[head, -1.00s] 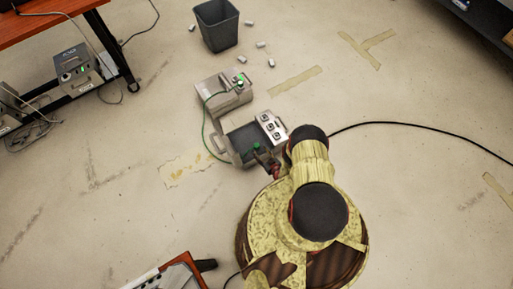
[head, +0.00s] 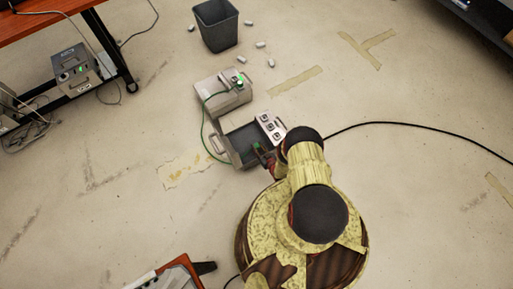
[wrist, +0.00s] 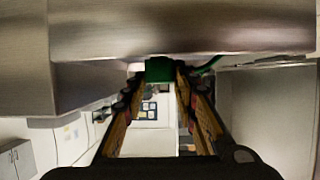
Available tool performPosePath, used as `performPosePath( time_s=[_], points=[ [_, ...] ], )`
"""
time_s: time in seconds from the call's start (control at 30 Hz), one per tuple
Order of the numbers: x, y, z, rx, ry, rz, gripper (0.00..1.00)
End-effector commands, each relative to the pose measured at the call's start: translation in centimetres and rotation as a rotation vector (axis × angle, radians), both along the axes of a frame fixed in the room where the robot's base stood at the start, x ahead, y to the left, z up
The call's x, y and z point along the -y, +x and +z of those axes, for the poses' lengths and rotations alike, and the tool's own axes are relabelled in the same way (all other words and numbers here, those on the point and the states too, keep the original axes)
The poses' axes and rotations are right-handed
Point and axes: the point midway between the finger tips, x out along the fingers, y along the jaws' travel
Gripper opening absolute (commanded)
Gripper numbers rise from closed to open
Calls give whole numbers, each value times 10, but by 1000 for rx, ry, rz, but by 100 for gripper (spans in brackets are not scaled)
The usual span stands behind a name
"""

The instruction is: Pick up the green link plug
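The green link plug (wrist: 161,69) shows in the wrist view at the far end of my fingers, against a grey metal box. In the head view the plug (head: 256,147) is a small dark green spot at the open tray of the lower phone unit (head: 233,141). My gripper (wrist: 161,82) has one finger on each side of the plug, with the fingertips very close to its sides. I cannot tell whether they press on it. The head view shows my gripper (head: 264,156) at the unit's lower right side, partly hidden by my arm.
A second grey unit (head: 213,91) stands behind, with a green cord (head: 203,130) looping between the two. A dark bin (head: 217,30) and several small white pieces lie beyond. A black cable (head: 390,122) crosses the floor at right. A red-topped desk (head: 45,25) stands at left.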

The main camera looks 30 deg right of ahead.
Motion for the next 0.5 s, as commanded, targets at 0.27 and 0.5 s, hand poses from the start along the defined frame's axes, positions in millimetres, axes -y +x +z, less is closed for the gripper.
performPosePath(
  time_s=[0.27, 0.5],
  points=[
    [0, 0, 0, 0, 0, 0, 11],
    [0, 0, 0, 0, 0, 0, 1]
  ],
)
